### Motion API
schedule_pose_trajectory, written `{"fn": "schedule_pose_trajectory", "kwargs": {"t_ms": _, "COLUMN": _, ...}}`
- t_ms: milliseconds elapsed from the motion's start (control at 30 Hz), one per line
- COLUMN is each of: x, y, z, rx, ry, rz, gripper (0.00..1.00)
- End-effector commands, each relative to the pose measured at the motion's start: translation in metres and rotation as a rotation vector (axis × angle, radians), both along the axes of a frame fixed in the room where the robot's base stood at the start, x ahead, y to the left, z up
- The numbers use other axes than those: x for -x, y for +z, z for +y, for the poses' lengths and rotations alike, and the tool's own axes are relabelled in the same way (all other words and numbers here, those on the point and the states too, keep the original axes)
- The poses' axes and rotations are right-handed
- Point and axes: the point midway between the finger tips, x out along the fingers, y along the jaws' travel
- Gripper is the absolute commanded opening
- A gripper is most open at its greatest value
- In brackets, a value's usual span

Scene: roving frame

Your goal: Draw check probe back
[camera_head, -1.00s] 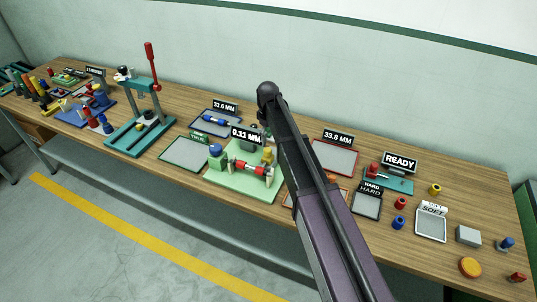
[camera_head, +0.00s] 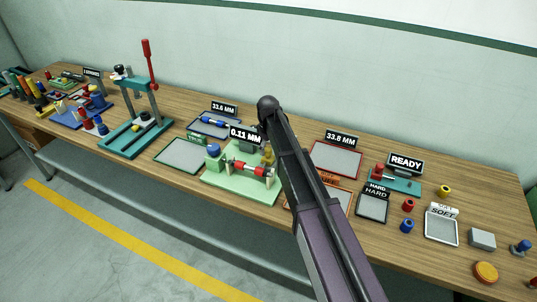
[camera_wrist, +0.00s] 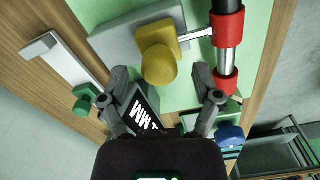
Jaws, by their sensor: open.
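The check probe's yellow knob (camera_wrist: 158,65) stands on a grey block in the wrist view. A thin metal pin (camera_wrist: 197,34) runs from the block side toward a dark shaft with red collars (camera_wrist: 228,24). My gripper (camera_wrist: 162,84) is open, with one finger on either side of the knob and the knob between or just beyond the tips; I cannot tell whether they touch it. In the head view the green gauge fixture (camera_head: 215,178) holds the red-collared shaft (camera_head: 248,168) beneath a 0.11 MM display (camera_head: 245,135). My arm hides the gripper there.
A blue knob (camera_head: 213,150) stands on the fixture's left. A grey tray (camera_head: 183,154) lies left of it, and a teal press (camera_head: 137,130) stands farther left. A 33.8 MM tray (camera_head: 336,160) and HARD tray (camera_head: 373,207) are to the right. Wall runs behind the bench.

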Motion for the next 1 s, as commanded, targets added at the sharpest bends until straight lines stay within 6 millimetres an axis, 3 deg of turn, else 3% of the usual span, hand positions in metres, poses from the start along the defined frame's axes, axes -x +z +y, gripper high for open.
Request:
{"fn": "schedule_pose_trajectory", "kwargs": {"t_ms": 200, "x": -0.0001, "y": -0.01, "z": -0.0002, "rx": 0.0, "ry": 0.0, "rz": 0.0, "gripper": 0.81}}
{"fn": "schedule_pose_trajectory", "kwargs": {"t_ms": 600, "x": 0.0, "y": -0.0105, "z": -0.0004, "rx": 0.0, "ry": 0.0, "rz": 0.0, "gripper": 0.81}}
{"fn": "schedule_pose_trajectory", "kwargs": {"t_ms": 867, "x": 0.0, "y": -0.0105, "z": -0.0002, "rx": 0.0, "ry": 0.0, "rz": 0.0, "gripper": 0.04}}
{"fn": "schedule_pose_trajectory", "kwargs": {"t_ms": 1000, "x": -0.0005, "y": -0.0106, "z": -0.0003, "rx": -0.001, "ry": 0.0, "rz": 0.001, "gripper": 0.0}}
